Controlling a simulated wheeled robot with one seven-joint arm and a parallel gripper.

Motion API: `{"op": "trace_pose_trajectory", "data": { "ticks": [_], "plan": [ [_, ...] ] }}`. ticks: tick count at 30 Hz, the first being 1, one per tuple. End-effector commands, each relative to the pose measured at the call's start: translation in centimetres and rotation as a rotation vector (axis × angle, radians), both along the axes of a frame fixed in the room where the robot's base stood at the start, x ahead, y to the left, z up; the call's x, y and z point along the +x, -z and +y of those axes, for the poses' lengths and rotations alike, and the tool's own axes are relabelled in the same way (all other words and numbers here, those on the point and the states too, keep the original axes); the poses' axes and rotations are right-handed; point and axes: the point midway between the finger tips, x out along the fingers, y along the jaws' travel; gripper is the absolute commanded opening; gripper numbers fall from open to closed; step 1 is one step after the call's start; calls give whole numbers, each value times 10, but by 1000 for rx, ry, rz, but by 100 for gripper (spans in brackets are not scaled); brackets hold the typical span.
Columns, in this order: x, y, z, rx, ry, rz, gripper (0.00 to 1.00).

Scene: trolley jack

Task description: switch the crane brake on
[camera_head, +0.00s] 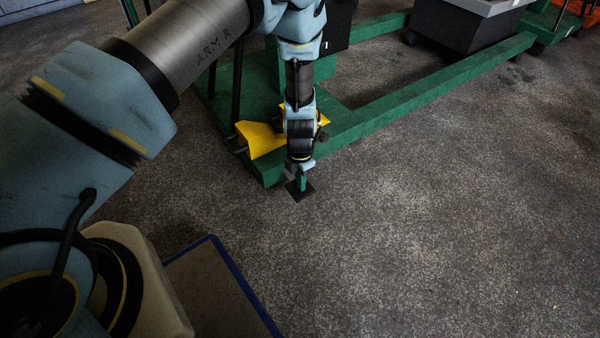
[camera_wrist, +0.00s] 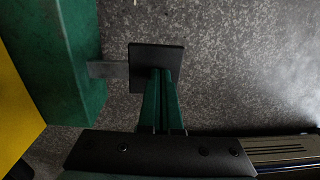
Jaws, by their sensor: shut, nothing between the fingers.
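The crane is a green steel frame (camera_head: 400,122) on the floor; its green side also fills the upper left of the wrist view (camera_wrist: 70,60). A square black pedal plate (camera_head: 305,194), which looks like the brake pedal, sticks out low from the frame's near corner. In the wrist view the plate (camera_wrist: 142,55) joins the frame by a short grey metal arm (camera_wrist: 107,70). My gripper (camera_head: 302,184) points down over the plate, and its green fingers (camera_wrist: 161,75) are shut and empty. The fingertips overlap the plate in both views; I cannot tell whether they touch it.
A yellow part (camera_head: 260,139) sits on the frame's near corner beside my wrist. A dark box under a grey body (camera_head: 465,25) stands at the back. A blue-edged panel (camera_head: 215,290) lies at lower left. The speckled floor (camera_head: 440,220) to the right is clear.

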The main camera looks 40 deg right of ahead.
Motion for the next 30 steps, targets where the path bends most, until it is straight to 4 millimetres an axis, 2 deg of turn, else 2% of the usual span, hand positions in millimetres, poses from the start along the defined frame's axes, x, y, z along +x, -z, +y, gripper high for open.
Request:
{"op": "trace_pose_trajectory", "data": {
  "ticks": [12, 30],
  "plan": [
    [-5, 18, -1, -1, 2, 1, 0],
    [-7, 24, -1, -1, 3, 3, 0]
  ]
}}
